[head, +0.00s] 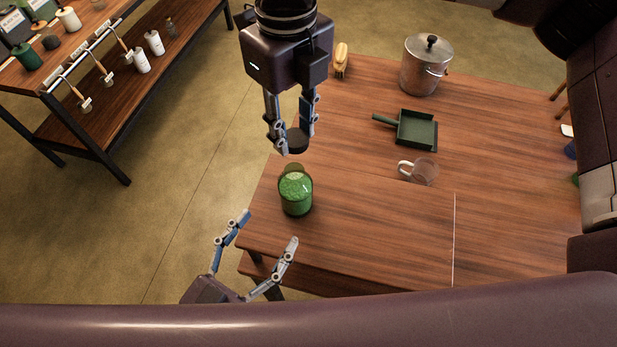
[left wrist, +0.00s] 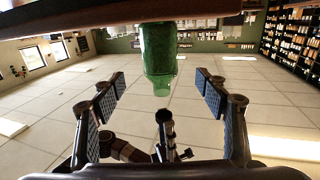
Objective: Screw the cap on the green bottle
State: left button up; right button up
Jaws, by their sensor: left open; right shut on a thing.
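The green bottle (head: 295,195) stands upright near the left edge of the wooden table (head: 400,235). Its open neck points up and no cap is on it. In the left wrist view the picture is inverted, and the bottle (left wrist: 160,55) shows between and beyond the open fingers. My right gripper (head: 292,133) is shut on the small black cap (head: 298,141), which appears just above the bottle in the head view, apart from it. My left gripper (head: 267,230) is open and empty at the table's near left corner, below the bottle in the picture, not touching it.
A clear mug (head: 424,172), a green dustpan (head: 416,129), a metal pot (head: 426,65) and a brush (head: 341,57) stand or lie further right and back on the table. A shelf unit (head: 125,105) with bottles stands at the upper left. The table's front middle is clear.

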aim_at(296, 188)
pick_arm(q)
jog(key=shift+w+d, duration=0.15)
pick_arm(e)
jog(key=shift+w+d, duration=0.1)
jog(key=shift+w, duration=0.05)
pick_arm(q)
jog(key=shift+v, duration=0.9)
pick_arm(e)
jog(key=shift+s+a+r, duration=0.3)
jog(key=shift+s+a, duration=0.35)
jog(key=shift+s, duration=0.2)
pick_arm(q)
jog(key=shift+w+r, duration=0.15)
jog(key=shift+r, duration=0.05)
jog(key=x, duration=1.2)
pick_arm(e)
jog(key=shift+w+d+f, duration=0.15)
jog(key=shift+w+d, duration=0.15)
jog(key=shift+w, duration=0.05)
pick_arm(q)
jog(key=shift+w+d, duration=0.1)
jog(key=shift+d, duration=0.05)
pick_arm(e)
jog(key=shift+a, duration=0.1)
pick_arm(q)
jog(key=c, duration=1.8)
pick_arm(e)
jog(key=shift+s+f, duration=0.1)
jog(key=shift+f, duration=2.35)
jog(key=shift+f, duration=0.1)
